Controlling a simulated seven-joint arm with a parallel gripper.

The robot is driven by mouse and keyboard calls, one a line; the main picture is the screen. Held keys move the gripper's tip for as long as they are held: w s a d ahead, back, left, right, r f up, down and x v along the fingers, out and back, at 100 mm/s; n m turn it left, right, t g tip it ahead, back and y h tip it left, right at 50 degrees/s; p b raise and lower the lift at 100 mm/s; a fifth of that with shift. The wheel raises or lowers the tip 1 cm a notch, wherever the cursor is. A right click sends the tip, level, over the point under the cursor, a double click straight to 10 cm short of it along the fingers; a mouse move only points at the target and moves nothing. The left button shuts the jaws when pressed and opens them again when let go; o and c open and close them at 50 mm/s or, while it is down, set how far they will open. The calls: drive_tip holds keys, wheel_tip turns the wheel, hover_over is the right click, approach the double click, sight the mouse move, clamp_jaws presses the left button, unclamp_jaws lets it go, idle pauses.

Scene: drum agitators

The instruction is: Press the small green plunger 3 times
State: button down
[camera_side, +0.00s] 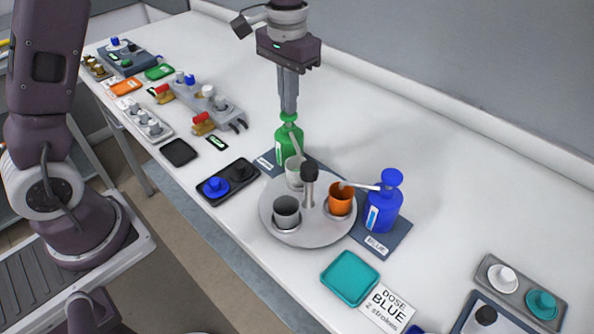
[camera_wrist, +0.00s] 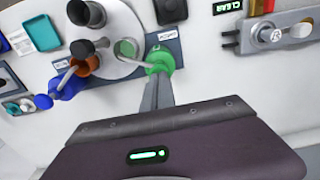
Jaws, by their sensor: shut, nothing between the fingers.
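A green pump bottle (camera_side: 289,142) stands upright on a dark mat behind the round grey turntable (camera_side: 270,226). The fingers partly hide the head.
A blue pump bottle (camera_side: 382,207) stands to the right, its spout over an orange cup (camera_side: 340,199). A grey cup (camera_side: 286,211) and a dark central post (camera_side: 309,184) are on the turntable. A card (camera_side: 387,307) reads "DOSE BLUE 2 strokes". A teal tray (camera_side: 350,278) lies in front.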

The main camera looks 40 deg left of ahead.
idle(0.4)
drive_tip(key=shift+f, duration=0.95)
drive_tip(key=shift+r, duration=0.95)
drive_tip(key=shift+r, duration=3.05)
